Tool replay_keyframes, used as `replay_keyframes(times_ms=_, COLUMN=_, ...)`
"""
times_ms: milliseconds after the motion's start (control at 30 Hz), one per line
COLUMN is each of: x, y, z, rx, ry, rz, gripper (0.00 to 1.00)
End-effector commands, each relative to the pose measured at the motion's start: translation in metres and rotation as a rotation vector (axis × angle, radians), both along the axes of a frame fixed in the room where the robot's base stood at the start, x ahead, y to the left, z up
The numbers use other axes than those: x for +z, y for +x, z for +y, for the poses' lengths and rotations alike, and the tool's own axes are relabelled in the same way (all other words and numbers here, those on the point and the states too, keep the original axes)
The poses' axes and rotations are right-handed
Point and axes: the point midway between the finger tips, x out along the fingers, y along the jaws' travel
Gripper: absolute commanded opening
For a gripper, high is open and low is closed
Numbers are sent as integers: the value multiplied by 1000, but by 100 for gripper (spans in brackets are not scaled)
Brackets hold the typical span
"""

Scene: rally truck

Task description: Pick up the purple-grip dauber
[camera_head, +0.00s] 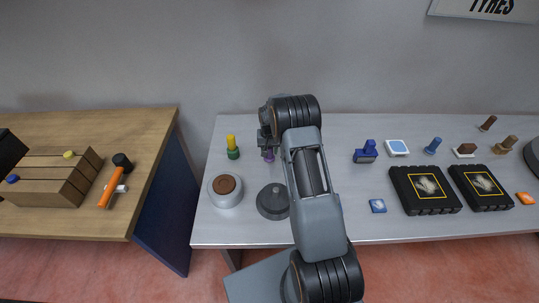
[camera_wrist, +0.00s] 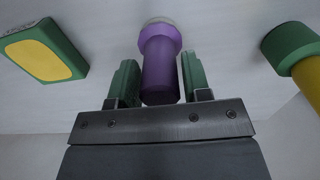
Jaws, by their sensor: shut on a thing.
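The purple-grip dauber (camera_wrist: 160,68) stands between the two green finger pads of my gripper (camera_wrist: 160,84) in the wrist view. It has a purple handle, a wider purple collar and a pale round end. In the head view only a small purple part of the dauber (camera_head: 269,156) shows below my gripper (camera_head: 268,143), at the back of the grey table. My gripper is shut on the dauber's handle. Whether the pale end touches the table is hard to tell.
A yellow-and-green dauber (camera_head: 232,148) stands close on the left. A white pot with a brown top (camera_head: 225,190) and a dark round pot (camera_head: 273,201) are in front. A blue stamp (camera_head: 366,152) and black cases (camera_head: 425,189) lie to the right. A wooden table (camera_head: 140,125) is at left.

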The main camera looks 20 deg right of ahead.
Motion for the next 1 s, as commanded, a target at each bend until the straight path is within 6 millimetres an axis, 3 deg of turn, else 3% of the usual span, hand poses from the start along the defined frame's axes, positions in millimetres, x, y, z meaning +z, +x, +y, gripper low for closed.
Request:
replay_keyframes(times_ms=100, x=0, y=0, z=0, rx=0, ry=0, rz=0, gripper=20)
replay_keyframes(times_ms=467, x=4, y=0, z=0, rx=0, ry=0, rz=-1, gripper=20)
replay_keyframes(times_ms=667, x=28, y=1, z=0, rx=0, ry=-2, rz=-7, gripper=20)
replay_keyframes(times_ms=1000, x=94, y=6, z=65, rx=6, ry=0, rz=-2, gripper=20)
